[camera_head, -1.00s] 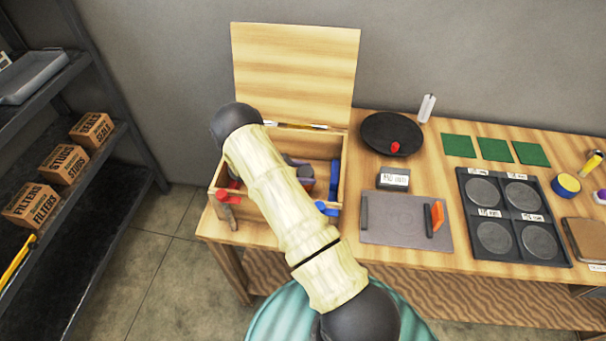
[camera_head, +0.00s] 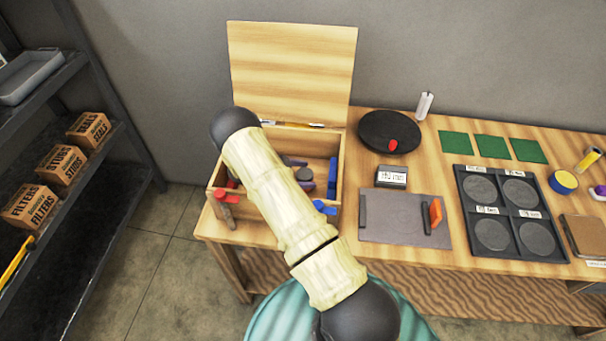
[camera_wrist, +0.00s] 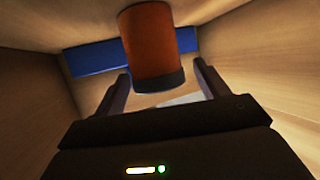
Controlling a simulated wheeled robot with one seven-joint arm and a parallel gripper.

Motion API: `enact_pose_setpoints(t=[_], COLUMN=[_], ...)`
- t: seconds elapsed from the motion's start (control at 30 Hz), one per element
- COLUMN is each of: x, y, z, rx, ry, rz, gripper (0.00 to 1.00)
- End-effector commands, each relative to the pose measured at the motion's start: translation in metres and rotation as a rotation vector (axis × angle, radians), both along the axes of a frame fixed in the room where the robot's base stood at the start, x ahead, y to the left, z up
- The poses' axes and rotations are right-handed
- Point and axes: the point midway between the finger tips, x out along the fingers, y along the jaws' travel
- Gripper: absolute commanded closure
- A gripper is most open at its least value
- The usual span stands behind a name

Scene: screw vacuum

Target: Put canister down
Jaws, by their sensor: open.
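The canister (camera_wrist: 150,45) is an orange-red cylinder with a dark end band in the wrist view. It sits ahead of my gripper (camera_wrist: 162,88), between the lines of the two fingers. The fingers are spread wide, with a gap visible on both sides of the canister. Pale wooden walls surround them, so my gripper is inside the open wooden box (camera_head: 345,190). In the head view my arm hides the gripper and much of the box's inside. I cannot clearly tell the canister there.
A blue block (camera_head: 332,178) lies along the box's right wall. The box lid (camera_head: 292,72) stands open. Red-handled (camera_head: 222,197) and blue-handled (camera_head: 324,208) parts are at the front. A grey plate (camera_head: 400,218), black dish (camera_head: 389,131) and dark tray (camera_head: 511,212) are to the right.

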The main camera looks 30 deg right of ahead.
Motion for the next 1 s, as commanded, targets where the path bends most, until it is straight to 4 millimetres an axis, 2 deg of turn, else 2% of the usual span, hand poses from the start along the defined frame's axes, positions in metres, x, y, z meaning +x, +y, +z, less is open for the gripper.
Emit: enact_pose_setpoints(t=[0.17, 0.5, 1.0], x=[0.004, 0.013, 0.013], y=[0.015, 0.062, 0.067], z=[0.006, 0.026, 0.030], rx=[0.001, 0.002, 0.000], ry=[-0.003, -0.002, 0.000], rz=[-0.001, -0.002, -0.003], gripper=[0.27, 0.27, 0.27])
